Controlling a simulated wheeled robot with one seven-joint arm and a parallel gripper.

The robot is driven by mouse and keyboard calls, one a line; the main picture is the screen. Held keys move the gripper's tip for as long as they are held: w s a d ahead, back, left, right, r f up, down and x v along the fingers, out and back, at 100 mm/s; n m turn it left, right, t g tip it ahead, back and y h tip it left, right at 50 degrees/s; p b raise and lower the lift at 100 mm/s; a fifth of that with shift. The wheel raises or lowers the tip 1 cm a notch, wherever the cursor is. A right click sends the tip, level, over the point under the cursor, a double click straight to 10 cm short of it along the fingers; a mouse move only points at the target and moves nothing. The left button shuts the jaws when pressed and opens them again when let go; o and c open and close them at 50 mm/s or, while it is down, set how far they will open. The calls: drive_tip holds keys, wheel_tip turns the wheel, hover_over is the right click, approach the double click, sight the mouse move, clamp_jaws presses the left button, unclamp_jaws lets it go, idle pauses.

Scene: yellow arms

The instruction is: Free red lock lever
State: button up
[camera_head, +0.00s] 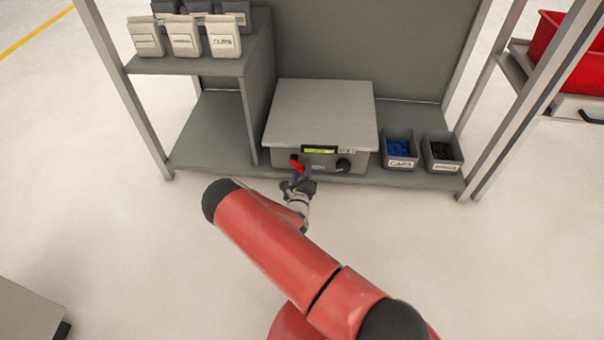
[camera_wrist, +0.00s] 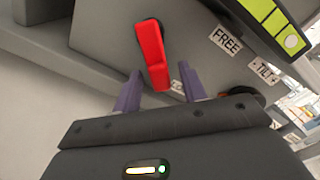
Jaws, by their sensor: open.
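The red lock lever (camera_head: 296,163) is on the front face of a grey box (camera_head: 322,112) with a flat top, at the box's left side. In the wrist view the red lever (camera_wrist: 151,52) stands out from the grey panel, its lower end close to my fingertips. My gripper (camera_head: 301,177) is in front of the lever.
Labels FREE (camera_wrist: 226,40) and TILT (camera_wrist: 265,70) are beside the lever. A yellow-green display (camera_head: 319,150) and a black knob (camera_head: 344,164) are to its right. Two small bins (camera_head: 400,163) (camera_head: 441,167) stand right of the box. A shelf (camera_head: 200,66) with white bins is at left.

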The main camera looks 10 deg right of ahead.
clamp_jaws()
idle(0.4)
drive_tip(key=n+p, duration=0.1)
drive_tip(key=n, duration=0.1)
drive_tip(key=r+n+p, duration=0.1)
drive_tip(key=shift+s+d+r+n, duration=0.15)
drive_tip(key=shift+d+r+n, duration=0.05)
drive_tip(key=shift+d+n, duration=0.2)
drive_tip(key=n+p, duration=0.1)
drive_tip(key=r+n, duration=0.1)
drive_tip(key=n, duration=0.1)
drive_tip(key=shift+s+d+r+n+p, duration=0.1)
drive_tip(key=shift+d+n+p, duration=0.05)
drive_tip(key=shift+n+p, duration=0.2)
drive_tip(key=shift+w+a+r+n+p, duration=0.15)
drive_tip(key=shift+r+n+p, duration=0.35)
drive_tip(key=shift+n, duration=1.25)
drive_tip(key=shift+a+r+n+p, duration=0.3)
drive_tip(key=shift+r+n, duration=0.35)
drive_tip(key=shift+n, duration=1.1)
drive_tip(key=shift+w+a+r+n+p, duration=0.1)
drive_tip(key=shift+r+n+p, duration=0.45)
drive_tip(key=shift+n, duration=1.2)
